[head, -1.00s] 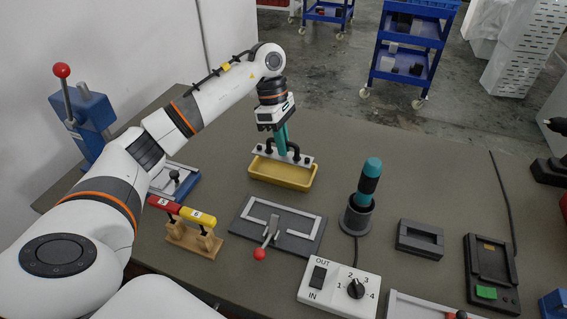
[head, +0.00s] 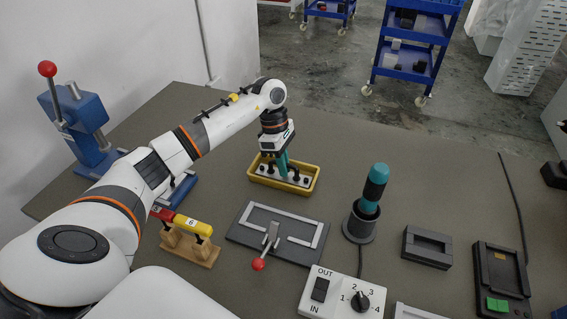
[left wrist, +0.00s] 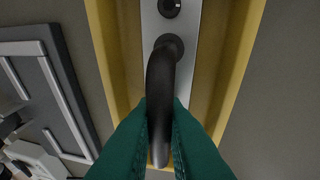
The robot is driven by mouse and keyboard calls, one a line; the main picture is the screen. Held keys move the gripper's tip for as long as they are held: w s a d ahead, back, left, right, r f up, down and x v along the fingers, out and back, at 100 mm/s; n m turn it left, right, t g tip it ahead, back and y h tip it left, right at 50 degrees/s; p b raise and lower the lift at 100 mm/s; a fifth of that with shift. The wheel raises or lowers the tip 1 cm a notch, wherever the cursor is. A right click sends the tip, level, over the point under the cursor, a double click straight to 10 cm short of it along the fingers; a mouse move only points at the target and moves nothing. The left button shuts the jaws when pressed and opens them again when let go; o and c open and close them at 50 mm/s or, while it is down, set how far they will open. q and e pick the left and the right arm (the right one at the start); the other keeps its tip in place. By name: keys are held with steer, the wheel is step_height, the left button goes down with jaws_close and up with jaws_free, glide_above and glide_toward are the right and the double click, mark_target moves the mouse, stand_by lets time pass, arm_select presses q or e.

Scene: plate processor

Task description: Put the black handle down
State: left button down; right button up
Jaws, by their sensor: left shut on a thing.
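My left gripper (head: 284,163) is shut on a black handle (head: 294,173) that is fixed to a pale metal plate (head: 303,181). In the left wrist view the green fingers (left wrist: 160,110) close around the curved black handle (left wrist: 161,85), and the metal plate (left wrist: 183,35) lies below it. The plate sits within the rim of the yellow tray (head: 311,189). Whether it touches the tray's floor I cannot tell. My right gripper does not show.
A grey fixture with a red-knobbed lever (head: 259,264) lies in front of the tray. A teal-and-black tool (head: 375,187) stands in a round holder to the right. A wooden stand with red and yellow handles (head: 190,245) is at front left. Bare table surrounds the tray's right side.

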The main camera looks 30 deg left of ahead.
arm_select(q)
steer(key=shift+f, duration=0.1)
steer(key=c, duration=1.5)
jaws_free()
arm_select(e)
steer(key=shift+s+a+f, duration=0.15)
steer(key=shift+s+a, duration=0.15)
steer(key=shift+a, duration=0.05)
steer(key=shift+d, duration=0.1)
